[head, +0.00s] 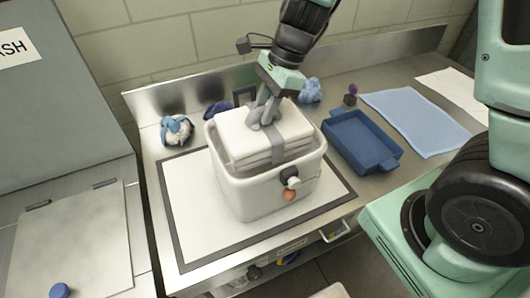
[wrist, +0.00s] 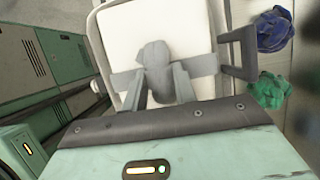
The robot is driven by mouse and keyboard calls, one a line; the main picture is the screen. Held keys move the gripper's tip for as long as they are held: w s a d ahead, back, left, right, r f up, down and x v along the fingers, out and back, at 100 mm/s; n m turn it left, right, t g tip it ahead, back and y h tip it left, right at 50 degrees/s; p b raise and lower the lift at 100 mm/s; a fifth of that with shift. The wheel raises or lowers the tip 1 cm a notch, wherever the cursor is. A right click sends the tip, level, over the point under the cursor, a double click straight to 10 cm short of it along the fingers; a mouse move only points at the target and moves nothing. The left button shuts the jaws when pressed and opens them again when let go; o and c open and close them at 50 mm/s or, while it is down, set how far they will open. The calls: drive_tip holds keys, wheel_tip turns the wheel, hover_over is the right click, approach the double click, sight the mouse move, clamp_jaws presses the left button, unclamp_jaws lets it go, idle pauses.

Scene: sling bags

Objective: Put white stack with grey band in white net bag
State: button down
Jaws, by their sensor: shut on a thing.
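The white stack with the grey band (head: 247,137) sits in the mouth of the white bag (head: 237,193), a boxy open container with a thick rim. The stack's top stands slightly above the rim, and its lower part is hidden by the bag's walls. I cannot tell whether it rests on the bottom. My gripper (head: 265,114) points down from above and is shut on the stack at its grey band. In the wrist view the grey fingers (wrist: 160,88) grip at the band, with the white top (wrist: 155,35) beyond them.
The bag stands on a white, dark-bordered mat (head: 190,210). A blue tray (head: 360,145) and light blue cloth (head: 415,118) lie to the right. Bundles, one blue and white (head: 177,130) and one light blue (head: 310,90), lie behind. A dark frame (wrist: 238,55) stands close beside the bag.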

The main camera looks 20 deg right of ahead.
wheel_tip(320, 180, down, 15)
drive_tip(key=b, duration=0.2)
drive_tip(key=shift+f, duration=0.15)
drive_tip(key=shift+f, duration=0.15)
drive_tip(key=c, duration=1.1)
unclamp_jaws()
